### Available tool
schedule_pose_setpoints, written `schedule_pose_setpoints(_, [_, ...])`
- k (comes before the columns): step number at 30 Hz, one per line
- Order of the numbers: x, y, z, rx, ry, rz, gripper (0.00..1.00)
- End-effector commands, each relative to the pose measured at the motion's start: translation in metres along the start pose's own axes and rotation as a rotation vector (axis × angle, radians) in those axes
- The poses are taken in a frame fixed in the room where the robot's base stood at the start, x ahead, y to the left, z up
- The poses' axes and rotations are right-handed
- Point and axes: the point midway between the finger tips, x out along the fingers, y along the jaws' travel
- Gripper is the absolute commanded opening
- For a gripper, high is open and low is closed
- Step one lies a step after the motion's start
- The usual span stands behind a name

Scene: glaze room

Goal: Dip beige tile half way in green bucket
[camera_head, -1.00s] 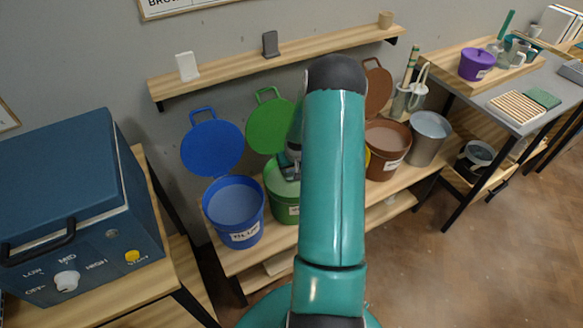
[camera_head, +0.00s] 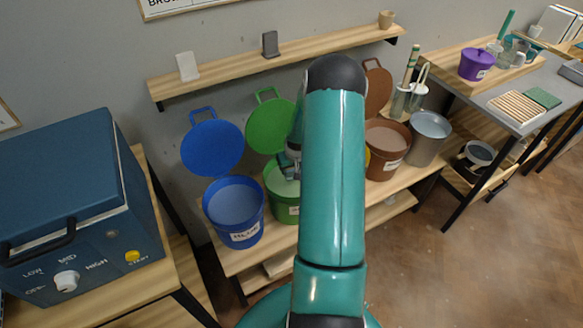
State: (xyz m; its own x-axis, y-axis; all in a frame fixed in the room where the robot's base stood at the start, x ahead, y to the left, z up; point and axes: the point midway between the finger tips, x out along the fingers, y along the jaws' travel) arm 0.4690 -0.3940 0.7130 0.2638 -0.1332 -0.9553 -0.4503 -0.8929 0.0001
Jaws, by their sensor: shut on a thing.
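The green bucket (camera_head: 274,203) stands on the low bench with its green lid (camera_head: 268,126) raised behind it. My arm covers its right side. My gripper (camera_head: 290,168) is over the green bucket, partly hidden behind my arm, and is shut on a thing. That thing is taken as the beige tile, but no clear outline of it shows. How deep it sits in the bucket cannot be told.
The blue bucket (camera_head: 233,219) is close on the left, lid up. The brown bucket (camera_head: 388,163) and a grey metal bucket (camera_head: 429,147) stand to the right. A wall shelf (camera_head: 220,72) with a white tile (camera_head: 187,67) and a grey tile (camera_head: 270,45) is behind. A blue kiln (camera_head: 75,200) is left.

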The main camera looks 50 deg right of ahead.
Motion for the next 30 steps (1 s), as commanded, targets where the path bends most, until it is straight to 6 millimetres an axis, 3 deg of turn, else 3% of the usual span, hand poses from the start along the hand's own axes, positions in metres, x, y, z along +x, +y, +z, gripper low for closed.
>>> schedule_pose_setpoints(7, [-0.005, 0.000, -0.002, 0.000, 0.001, 0.000, 0.20])
schedule_pose_setpoints(24, [-0.052, 0.000, -0.016, -0.001, 0.001, 0.001, 0.20])
schedule_pose_setpoints(30, [-0.054, 0.000, -0.017, -0.001, 0.001, 0.000, 0.20])
